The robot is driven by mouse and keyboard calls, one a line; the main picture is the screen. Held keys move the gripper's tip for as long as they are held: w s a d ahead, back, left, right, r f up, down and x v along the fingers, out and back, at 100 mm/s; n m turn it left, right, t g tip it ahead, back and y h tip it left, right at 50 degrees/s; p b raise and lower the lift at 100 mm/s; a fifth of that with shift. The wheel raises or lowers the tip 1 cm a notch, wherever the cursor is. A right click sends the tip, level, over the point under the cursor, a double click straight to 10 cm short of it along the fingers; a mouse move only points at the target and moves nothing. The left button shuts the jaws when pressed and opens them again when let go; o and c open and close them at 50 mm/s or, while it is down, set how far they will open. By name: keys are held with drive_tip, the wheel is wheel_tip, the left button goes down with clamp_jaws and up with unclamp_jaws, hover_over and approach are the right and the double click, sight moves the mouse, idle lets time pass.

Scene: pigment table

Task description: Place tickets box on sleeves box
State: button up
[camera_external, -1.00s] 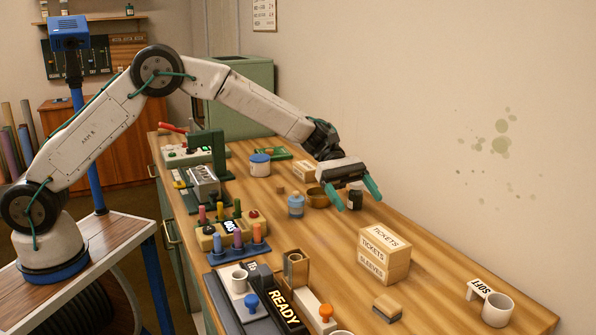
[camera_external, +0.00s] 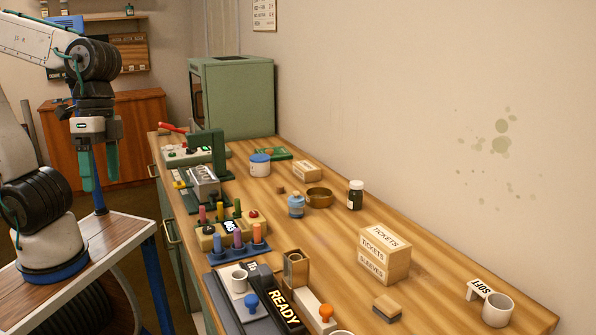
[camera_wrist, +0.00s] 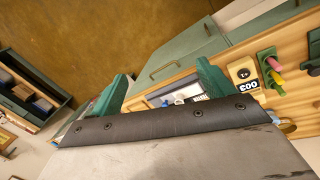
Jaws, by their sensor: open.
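The tickets box (camera_external: 383,238) is a light wooden box labelled TICKETS on its top and front. It sits on the sleeves box (camera_external: 373,268), whose front label reads SLEEVES, at the right of the table in the external view. The two are stacked closely and upright. My gripper (camera_external: 100,180) is at the left of the external view, pointing down beside the table and far from the boxes. Its green fingers are apart and empty. In the wrist view my gripper (camera_wrist: 160,90) also shows its fingers spread, with nothing between them; the boxes are not seen there.
A small two-tone block (camera_external: 387,308) lies in front of the stack. A white mug (camera_external: 497,310) and a SOFT sign (camera_external: 480,289) stand to the right. A dark bottle (camera_external: 355,196) and a brass bowl (camera_external: 319,198) are behind. The wood around the stack is mostly clear.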

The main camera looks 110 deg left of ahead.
drive_tip(key=s+a+f+m+y, duration=0.1)
drive_tip(key=s+f+m+y, duration=0.1)
drive_tip(key=s, duration=0.6)
drive_tip(key=shift+s+a+f+m, duration=0.15)
drive_tip(key=shift+s+f+m, duration=0.25)
drive_tip(key=shift+f+m, duration=0.55)
